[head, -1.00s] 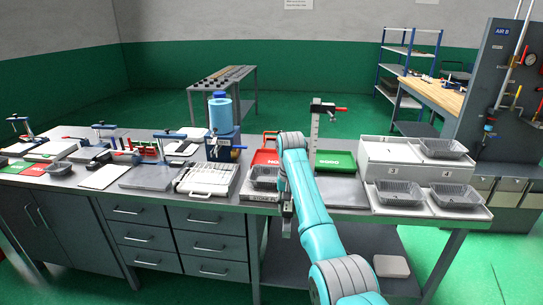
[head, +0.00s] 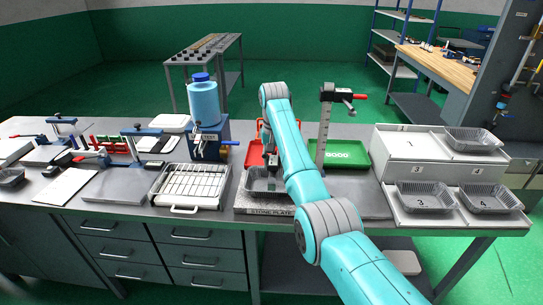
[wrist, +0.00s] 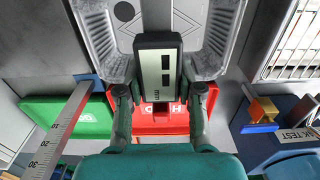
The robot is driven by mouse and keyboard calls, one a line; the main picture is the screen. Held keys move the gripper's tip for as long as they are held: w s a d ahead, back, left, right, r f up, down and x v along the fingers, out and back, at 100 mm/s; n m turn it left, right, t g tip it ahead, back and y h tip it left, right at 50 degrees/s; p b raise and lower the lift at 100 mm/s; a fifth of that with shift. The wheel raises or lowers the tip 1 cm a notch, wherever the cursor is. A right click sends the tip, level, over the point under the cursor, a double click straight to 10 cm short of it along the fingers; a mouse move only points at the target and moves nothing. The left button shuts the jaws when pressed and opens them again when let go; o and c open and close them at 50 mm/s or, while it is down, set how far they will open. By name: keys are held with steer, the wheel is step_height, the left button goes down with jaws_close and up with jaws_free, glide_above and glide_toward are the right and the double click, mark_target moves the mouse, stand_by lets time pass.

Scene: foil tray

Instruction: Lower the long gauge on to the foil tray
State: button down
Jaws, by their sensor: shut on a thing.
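The foil tray (head: 256,186) is a silver open tray on the stone plate (head: 268,210); my arm hides its right part. My gripper (head: 270,158) is over the tray's back. In the wrist view my gripper (wrist: 159,94) is shut on the long gauge (wrist: 158,66), a dark body with a pale display face. The gauge lies across the middle of the tray, whose walls (wrist: 223,30) show on both sides of it. I cannot tell whether the gauge touches the tray.
A tall scale stand (head: 323,130) rises close to the right of my arm. Behind are a red bin (head: 263,132) and a green bin (head: 346,155). A blue tank (head: 204,102) and a wire rack (head: 190,186) stand left. More foil trays (head: 425,196) sit right.

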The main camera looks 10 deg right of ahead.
mark_target(274, 159)
steer(key=shift+f, duration=1.75)
steer(key=shift+s+f, duration=0.1)
steer(key=shift+f, duration=0.3)
stand_by(0.4)
steer(key=c, duration=0.7)
jaws_free()
steer(key=shift+r, duration=0.1)
step_height(274, 159, up, 7)
steer(key=shift+r, duration=0.15)
